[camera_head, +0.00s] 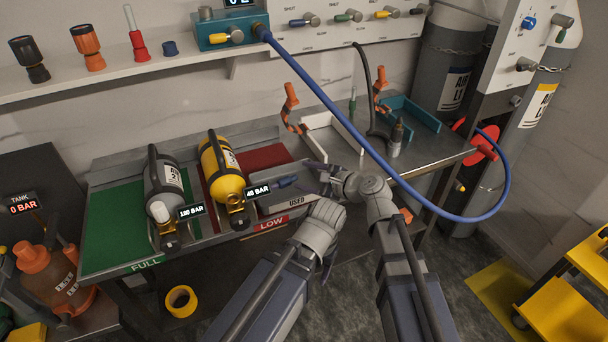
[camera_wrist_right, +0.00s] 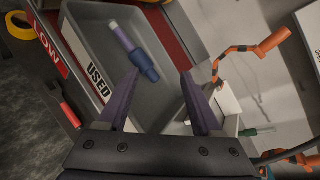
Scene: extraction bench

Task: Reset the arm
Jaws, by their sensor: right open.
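My right arm reaches in from the bottom of the head view. Its gripper (camera_head: 318,178) is over the right end of the grey USED tray (camera_head: 262,208). In the right wrist view the two purple fingers of this gripper (camera_wrist_right: 157,92) are spread apart with nothing between them. A blue cylindrical piece with a pale end (camera_wrist_right: 137,55) lies in the tray, beyond the fingertips. My left arm is beside the right one, and its wrist (camera_head: 321,228) is in front of the tray's right end. The left fingers are mostly hidden, so their opening cannot be judged.
A blue hose (camera_head: 345,118) arches over the bench's right side. Orange clamps (camera_head: 290,100) and a white tray stand behind the right gripper.

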